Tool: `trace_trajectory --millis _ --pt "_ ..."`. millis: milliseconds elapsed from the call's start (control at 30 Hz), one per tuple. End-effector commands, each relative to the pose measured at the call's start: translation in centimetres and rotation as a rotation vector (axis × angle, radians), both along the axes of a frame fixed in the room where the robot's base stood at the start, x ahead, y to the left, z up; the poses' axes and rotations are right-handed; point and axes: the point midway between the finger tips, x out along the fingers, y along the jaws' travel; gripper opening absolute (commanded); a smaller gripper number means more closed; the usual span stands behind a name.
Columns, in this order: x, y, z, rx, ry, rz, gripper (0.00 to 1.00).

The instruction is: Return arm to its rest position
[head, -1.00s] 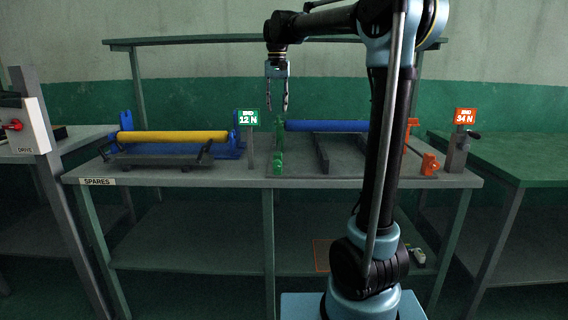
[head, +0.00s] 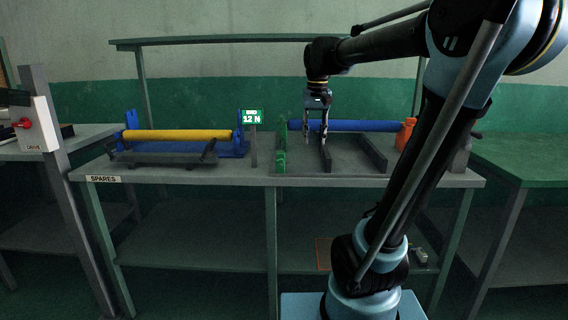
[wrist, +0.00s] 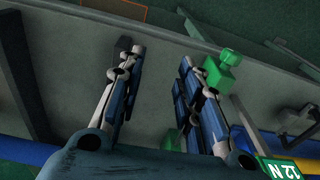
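My gripper (head: 315,133) hangs from my arm above the right part of the bench, in front of the blue roller (head: 362,126) in the head view. In the wrist view my gripper (wrist: 160,95) has its two fingers well apart, with nothing between them but the bench top below. The green bracket (head: 281,150) stands just left of the gripper; it also shows beside the right finger in the wrist view (wrist: 222,70). My arm hides part of the bench's right end.
A yellow roller (head: 175,135) lies on a blue-ended stand at the left of the bench (head: 230,172). A green "12 N" sign (head: 252,117) stands mid-bench. An orange part (head: 405,134) is at the right, partly behind my arm. A drive box (head: 38,125) is far left.

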Motion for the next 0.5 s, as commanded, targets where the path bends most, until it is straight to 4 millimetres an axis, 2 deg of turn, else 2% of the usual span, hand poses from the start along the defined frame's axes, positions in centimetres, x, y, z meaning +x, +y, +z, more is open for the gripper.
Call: trace_trajectory --millis 33,200,500 --pt "-1.4 -0.9 -1.2 0.000 -0.007 -0.002 0.33" --pt "-5.6 -3.3 -5.1 0.001 -0.030 -0.002 0.33" --pt "-12.7 -6.6 -13.1 -0.004 -0.072 -0.002 0.33"
